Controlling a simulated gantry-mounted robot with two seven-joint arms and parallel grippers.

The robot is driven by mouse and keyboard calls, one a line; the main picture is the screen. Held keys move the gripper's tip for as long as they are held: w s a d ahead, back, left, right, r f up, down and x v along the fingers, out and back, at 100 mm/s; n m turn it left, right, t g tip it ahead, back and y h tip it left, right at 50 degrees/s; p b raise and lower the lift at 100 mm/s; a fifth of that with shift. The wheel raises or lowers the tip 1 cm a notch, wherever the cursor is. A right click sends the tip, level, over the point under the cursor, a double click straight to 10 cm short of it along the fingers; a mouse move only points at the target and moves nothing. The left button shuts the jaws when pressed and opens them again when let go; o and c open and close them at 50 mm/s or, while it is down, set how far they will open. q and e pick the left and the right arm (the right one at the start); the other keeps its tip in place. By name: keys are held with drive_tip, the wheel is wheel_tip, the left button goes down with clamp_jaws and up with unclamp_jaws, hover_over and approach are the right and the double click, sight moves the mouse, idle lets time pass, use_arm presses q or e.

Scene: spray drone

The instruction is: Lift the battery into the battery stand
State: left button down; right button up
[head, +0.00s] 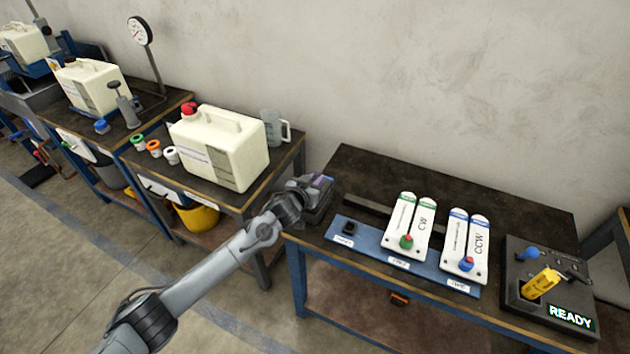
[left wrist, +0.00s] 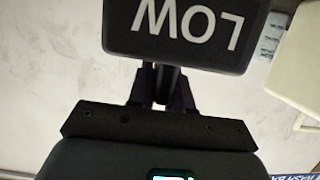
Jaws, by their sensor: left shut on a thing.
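The stem joins a black block marked "LOW" (left wrist: 185,28), upside down in that view, which I take to be the battery. In the head view a dark blocky shape (head: 317,214) shows by the gripper, partly hidden by it. I cannot tell whether it is the battery, the battery stand or both, nor whether they touch. My right gripper is not in view.
The right-hand bench (head: 485,193) holds a blue strip with green CW and blue CCW holders, and a dark panel (head: 568,268) with a yellow piece and a lit "READY" display. A cream jerrycan (head: 235,150) and a jug (head: 270,127) stand on the bench to the left.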

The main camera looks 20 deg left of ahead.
use_arm(q)
drive_tip(key=shift+w+f+b, duration=0.1)
drive_tip(key=shift+f+b, duration=0.2)
drive_tip(key=c, duration=1)
unclamp_jaws()
drive_tip(key=shift+o, duration=0.2)
drive_tip(key=shift+f, duration=0.45)
drive_tip(key=shift+s+r, duration=0.3)
drive_tip(key=shift+s, duration=0.2)
drive_tip(key=p+v, duration=0.2)
drive_tip(key=v, duration=0.8)
